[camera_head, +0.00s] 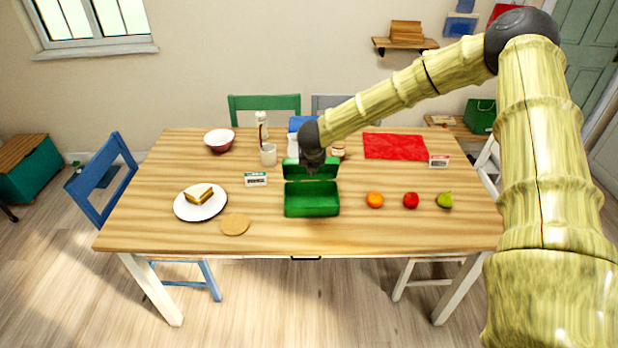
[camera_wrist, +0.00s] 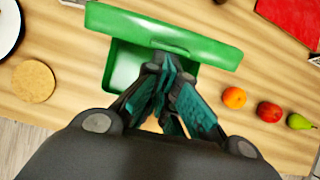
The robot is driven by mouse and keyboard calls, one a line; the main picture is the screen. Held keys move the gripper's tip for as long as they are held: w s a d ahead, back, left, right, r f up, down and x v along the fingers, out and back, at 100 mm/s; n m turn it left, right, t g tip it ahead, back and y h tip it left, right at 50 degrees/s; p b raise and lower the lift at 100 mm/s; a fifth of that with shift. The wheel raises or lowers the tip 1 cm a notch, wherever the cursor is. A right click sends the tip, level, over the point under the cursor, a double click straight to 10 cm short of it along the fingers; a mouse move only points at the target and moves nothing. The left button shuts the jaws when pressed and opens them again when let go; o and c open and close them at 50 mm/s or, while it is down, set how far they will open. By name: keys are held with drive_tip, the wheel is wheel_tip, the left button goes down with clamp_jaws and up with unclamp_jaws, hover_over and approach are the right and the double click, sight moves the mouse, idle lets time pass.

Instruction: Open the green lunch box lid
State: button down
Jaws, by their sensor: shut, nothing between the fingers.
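The green lunch box (camera_head: 312,203) stands in the middle of the table, and its open interior shows. Its green lid (camera_head: 322,172) is raised at the back of the box, tilted up. The lid also shows in the wrist view (camera_wrist: 190,36), above the box's open body (camera_wrist: 124,68). My gripper (camera_head: 312,163) is at the lid in the head view, and part of the lid is hidden behind it. In the wrist view my gripper (camera_wrist: 168,72) has its fingers together and empty over the box opening, close to the lid; I cannot tell whether they touch it.
An orange (camera_head: 374,200), a red apple (camera_head: 411,200) and a green pear (camera_head: 444,200) lie to the right. A sandwich plate (camera_head: 186,210) and a round coaster (camera_head: 235,224) lie to the left. A white cup (camera_head: 268,157) stands behind. The front table strip is clear.

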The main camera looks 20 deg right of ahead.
drive_tip(key=w, duration=0.1)
drive_tip(key=w+d+r, duration=0.1)
drive_tip(key=w, duration=0.2)
drive_tip(key=shift+d+r, duration=0.3)
drive_tip(key=shift+r, duration=0.1)
drive_tip(key=shift+w+d+r, duration=0.15)
drive_tip(key=shift+w+d, duration=0.1)
drive_tip(key=shift+w, duration=0.35)
drive_tip(key=shift+w+d+r, duration=0.15)
drive_tip(key=shift+w+d, duration=0.05)
drive_tip(key=shift+w, duration=0.35)
drive_tip(key=shift+r, duration=0.1)
